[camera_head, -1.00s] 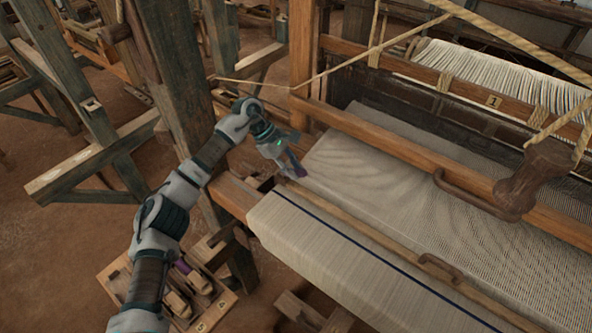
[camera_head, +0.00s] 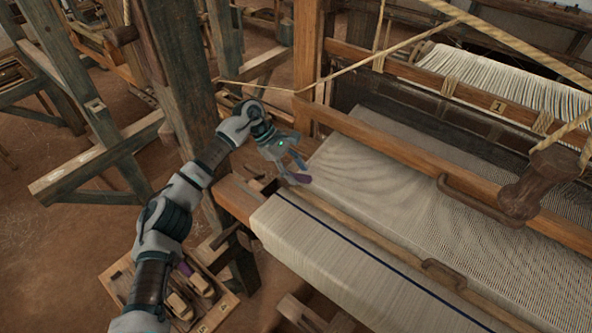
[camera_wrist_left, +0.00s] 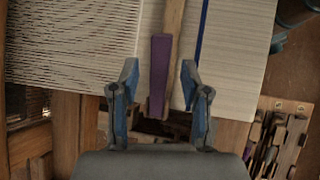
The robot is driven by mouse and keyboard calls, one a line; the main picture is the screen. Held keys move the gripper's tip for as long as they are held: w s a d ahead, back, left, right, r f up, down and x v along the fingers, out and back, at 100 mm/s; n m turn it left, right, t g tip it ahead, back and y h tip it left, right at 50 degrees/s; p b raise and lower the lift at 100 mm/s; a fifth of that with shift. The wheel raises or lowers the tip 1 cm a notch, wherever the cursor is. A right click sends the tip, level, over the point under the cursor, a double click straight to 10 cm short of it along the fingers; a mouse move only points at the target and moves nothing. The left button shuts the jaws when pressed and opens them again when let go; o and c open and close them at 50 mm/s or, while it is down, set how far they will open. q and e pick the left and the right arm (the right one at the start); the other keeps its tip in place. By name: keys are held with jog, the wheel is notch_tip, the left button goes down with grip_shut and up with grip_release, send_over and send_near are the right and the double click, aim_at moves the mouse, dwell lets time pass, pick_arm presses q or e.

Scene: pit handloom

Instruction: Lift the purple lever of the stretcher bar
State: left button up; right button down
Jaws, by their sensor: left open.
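The purple lever (camera_head: 299,178) lies at the left end of the wooden stretcher bar (camera_head: 350,219), which crosses the pale cloth. In the left wrist view the lever (camera_wrist_left: 160,72) lies along the bar (camera_wrist_left: 174,17) and reaches in between the fingers. My left gripper (camera_head: 294,168) is over the cloth's left edge, right at the lever. In the wrist view the gripper (camera_wrist_left: 160,78) is open, with one blue finger on each side of the lever and a gap to both. My right gripper does not show.
The cloth (camera_head: 330,252) with a dark blue stripe covers the front beam. A wooden beater (camera_head: 400,150) with a curved handle stands behind. A heavy post (camera_head: 178,90) rises close to my left arm. A box of shuttles (camera_head: 120,283) sits below.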

pick_arm(q)
jog(key=v, duration=0.7)
jog(key=shift+a+r, duration=0.15)
dwell(0.3)
